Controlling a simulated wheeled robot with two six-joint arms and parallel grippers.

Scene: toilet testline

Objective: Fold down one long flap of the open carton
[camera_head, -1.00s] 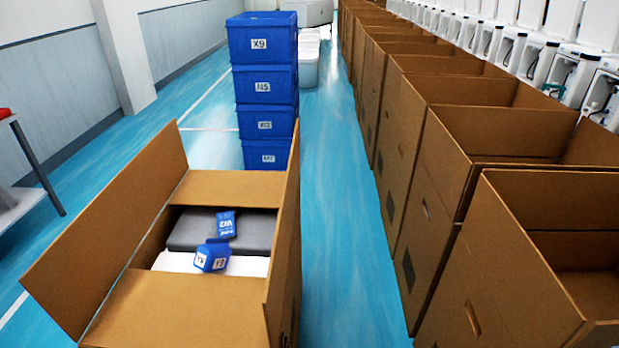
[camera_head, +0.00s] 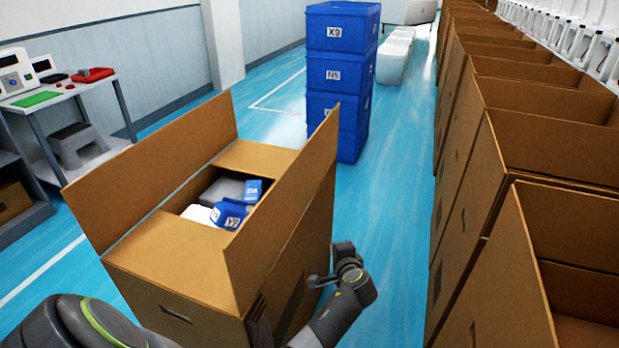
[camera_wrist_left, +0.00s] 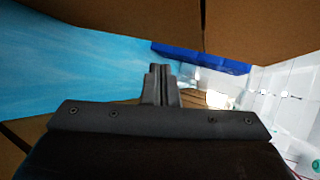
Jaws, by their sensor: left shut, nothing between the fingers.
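The open carton (camera_head: 185,311) stands at centre left in the head view. Its left long flap (camera_head: 150,172) stands up, leaning outward. Its right long flap (camera_head: 285,205) also stands up. The near short flap (camera_head: 185,250) and far short flap (camera_head: 257,157) lie folded inward. Blue packs (camera_head: 230,212) and grey and white pieces show between them. My left gripper (camera_head: 344,250) is in the aisle just right of the carton. Its fingers (camera_wrist_left: 159,75) are shut and empty in the left wrist view, with cardboard close alongside. Contact cannot be told. My right gripper is out of view.
A stack of blue crates (camera_head: 338,75) stands beyond the carton. A row of open cartons (camera_head: 490,260) lines the right side, leaving a narrow blue floor aisle (camera_head: 390,240).

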